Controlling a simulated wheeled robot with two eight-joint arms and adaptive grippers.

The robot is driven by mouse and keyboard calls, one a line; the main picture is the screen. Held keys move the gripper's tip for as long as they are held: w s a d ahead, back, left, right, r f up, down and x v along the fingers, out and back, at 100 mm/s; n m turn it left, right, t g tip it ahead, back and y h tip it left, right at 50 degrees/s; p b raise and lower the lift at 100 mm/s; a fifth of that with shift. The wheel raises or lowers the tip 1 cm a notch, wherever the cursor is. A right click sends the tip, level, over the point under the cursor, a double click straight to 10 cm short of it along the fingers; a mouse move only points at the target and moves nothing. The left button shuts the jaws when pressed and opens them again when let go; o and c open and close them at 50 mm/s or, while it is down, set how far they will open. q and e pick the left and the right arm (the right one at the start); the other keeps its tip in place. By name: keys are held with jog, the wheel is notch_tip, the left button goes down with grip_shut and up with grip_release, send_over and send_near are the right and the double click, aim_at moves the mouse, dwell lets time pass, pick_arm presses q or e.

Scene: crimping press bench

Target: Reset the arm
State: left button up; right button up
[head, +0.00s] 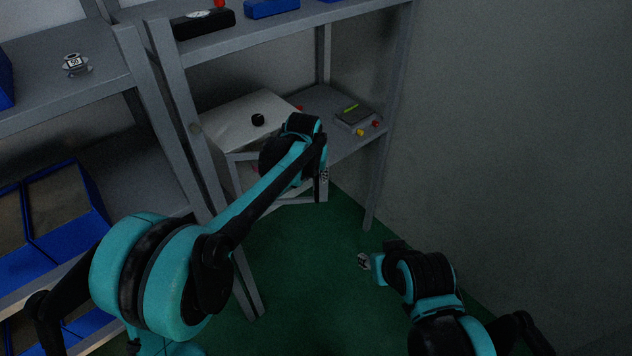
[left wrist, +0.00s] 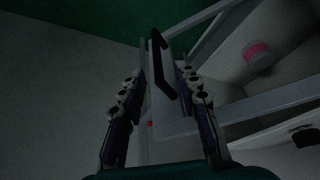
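My left gripper (head: 322,182) is in front of the pale box-shaped press (head: 235,125) on the middle shelf. In the left wrist view its fingers (left wrist: 160,78) are apart, on either side of a black bar handle (left wrist: 157,50) on a light panel. I cannot tell whether they touch the handle. The panel seems to stand out from the front of the press. My right gripper (head: 363,262) hangs low over the green floor, away from the shelves. Its fingers are too small and hidden to read.
A shelf post (head: 183,110) stands close to the left arm. Blue bins (head: 65,205) fill the left rack. The bare wall (head: 510,130) is at right.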

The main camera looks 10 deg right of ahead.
pick_arm(q)
jog(key=shift+v, duration=1)
jog(key=s+a+r+n+t+b, duration=0.1)
jog(key=s+a+r+n+b, duration=0.15)
jog(key=s+a, duration=1.3)
jog(key=s+a+f+n+t+y+b, duration=0.1)
jog(key=s+a+f, duration=0.5)
jog(key=s+a, duration=0.3)
jog(key=s, duration=0.3)
jog(key=shift+s+f+t+y+b, duration=0.15)
jog(key=shift+s+t+y+b, duration=0.15)
jog(key=shift+s+t+b, duration=0.1)
jog(key=shift+a+n, duration=0.1)
jog(key=shift+n, duration=0.15)
